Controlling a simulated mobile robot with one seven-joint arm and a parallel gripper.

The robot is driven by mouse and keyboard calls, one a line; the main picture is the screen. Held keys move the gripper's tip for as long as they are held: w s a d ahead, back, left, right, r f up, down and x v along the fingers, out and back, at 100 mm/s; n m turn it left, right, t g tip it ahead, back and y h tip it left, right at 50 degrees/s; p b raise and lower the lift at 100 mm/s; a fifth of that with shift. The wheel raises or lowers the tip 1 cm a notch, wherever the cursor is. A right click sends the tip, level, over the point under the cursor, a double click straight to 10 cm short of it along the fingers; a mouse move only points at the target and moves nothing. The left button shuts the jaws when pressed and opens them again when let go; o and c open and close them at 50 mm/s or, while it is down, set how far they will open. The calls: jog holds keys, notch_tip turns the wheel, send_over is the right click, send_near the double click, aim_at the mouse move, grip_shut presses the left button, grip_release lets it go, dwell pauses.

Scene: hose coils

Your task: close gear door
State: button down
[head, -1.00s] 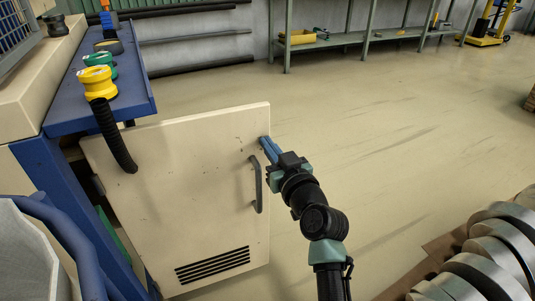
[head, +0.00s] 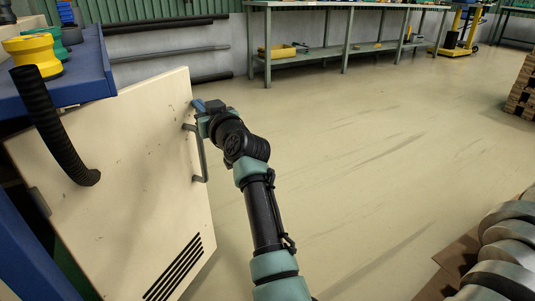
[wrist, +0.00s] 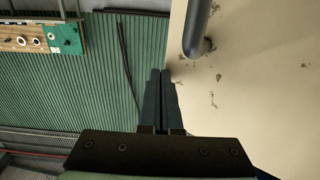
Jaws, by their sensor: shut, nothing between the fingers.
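The gear door (head: 120,185) is a cream panel with a vent grille low down, standing open from the blue machine in the head view. Its grey bar handle (head: 199,155) is near its free edge. My gripper (head: 198,104) is shut and empty at the upper free edge of the door, above the handle. In the wrist view, my closed fingers (wrist: 160,85) lie beside the door's edge (wrist: 240,100), with the handle (wrist: 200,35) ahead. I cannot tell whether the fingers touch the door.
Metal coils (head: 500,260) stand at lower right. A workbench (head: 345,30) lines the back wall. The floor right of the door is clear.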

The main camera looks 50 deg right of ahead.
aim_at(187, 107)
jog(key=w+b, duration=0.1)
jog(key=w, duration=0.1)
jog(key=w+a+b, duration=0.1)
jog(key=w+b, duration=0.1)
jog(key=shift+w+a+f, duration=0.15)
jog(key=shift+w, duration=0.05)
jog(key=shift+w+a+b, duration=0.3)
jog(key=shift+w+b, duration=0.3)
jog(key=shift+w, duration=0.15)
jog(key=shift+w+a+b, duration=0.3)
jog(key=shift+w+b, duration=0.25)
jog(key=shift+w, duration=0.15)
jog(key=shift+s+r+p, duration=0.15)
jog(key=shift+r+p, duration=0.1)
jog(key=shift+p, duration=0.2)
